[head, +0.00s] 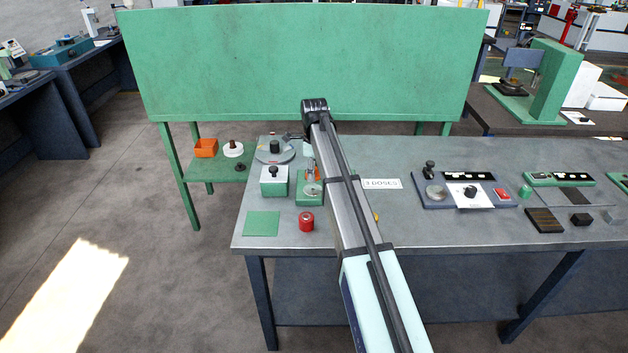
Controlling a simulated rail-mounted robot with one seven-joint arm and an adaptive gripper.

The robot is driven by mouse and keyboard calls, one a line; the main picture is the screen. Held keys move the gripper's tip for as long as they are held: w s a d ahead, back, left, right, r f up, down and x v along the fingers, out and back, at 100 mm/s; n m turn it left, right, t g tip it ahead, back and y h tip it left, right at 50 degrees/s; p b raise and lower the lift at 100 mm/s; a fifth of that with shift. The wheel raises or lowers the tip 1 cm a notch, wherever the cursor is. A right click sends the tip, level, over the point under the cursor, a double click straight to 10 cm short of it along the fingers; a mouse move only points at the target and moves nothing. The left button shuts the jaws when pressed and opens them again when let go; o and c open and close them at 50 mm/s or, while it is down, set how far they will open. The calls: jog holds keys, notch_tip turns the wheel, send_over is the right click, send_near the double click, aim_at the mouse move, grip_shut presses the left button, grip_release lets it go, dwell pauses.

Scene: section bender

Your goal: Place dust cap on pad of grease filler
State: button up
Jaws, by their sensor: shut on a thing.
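A green device (310,199) with a round pale disc (312,189) and orange upright parts stands on the grey bench, left of my arm. It may be the grease filler and its pad, but I cannot tell for sure. Left of it is a green and white box (273,188) with a dark knob on top. I cannot pick out the dust cap. My arm reaches from the bottom right up to a dark joint above the bench's back edge.
A round grey plate (264,155) with a dark cylinder is behind. A "3 DOSES" label (382,184) lies right of my arm. A green panel (300,60) stands behind.

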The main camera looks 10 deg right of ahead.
aim_at(314, 190)
jog(key=shift+f+p, duration=0.5)
jog(key=shift+f, duration=2)
jog(key=shift+f, duration=0.15)
jog(key=o, duration=1)
jog(key=shift+o, duration=0.2)
notch_tip(314, 190, up, 12)
jog(key=b, duration=0.2)
jog(key=shift+r+b, duration=0.2)
jog(key=shift+b, duration=0.15)
jog(key=shift+a, duration=0.1)
